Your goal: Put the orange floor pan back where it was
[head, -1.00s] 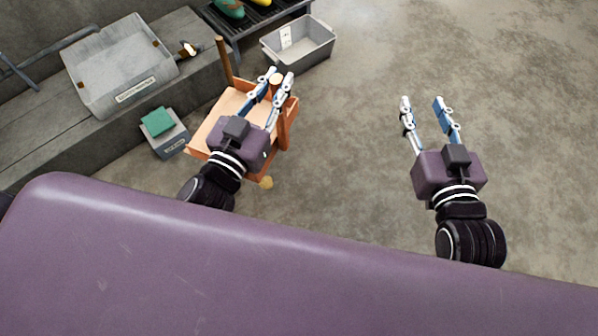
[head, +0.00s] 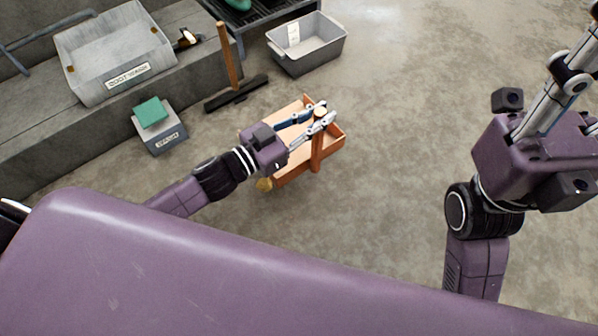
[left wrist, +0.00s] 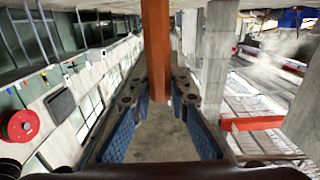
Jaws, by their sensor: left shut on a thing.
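The orange floor pan (head: 334,137) is a shallow box with an upright post handle (head: 316,154). It is in the middle of the head view, over the concrete floor. My left gripper (head: 319,111) is shut on the handle near its top. In the left wrist view the orange handle (left wrist: 156,50) stands between the two fingers. The arm covers part of the pan's left side. I cannot tell whether the pan touches the floor. My right gripper (head: 575,85) is at the upper right of the head view, away from the pan, with its fingertips cut off.
A wooden-handled broom (head: 228,58) stands behind the pan, by a grey bin (head: 318,62). A small grey box (head: 164,139) with a green block (head: 150,112) is at left. A concrete ledge (head: 85,125) carries a grey tray (head: 116,50). Floor right of the pan is clear.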

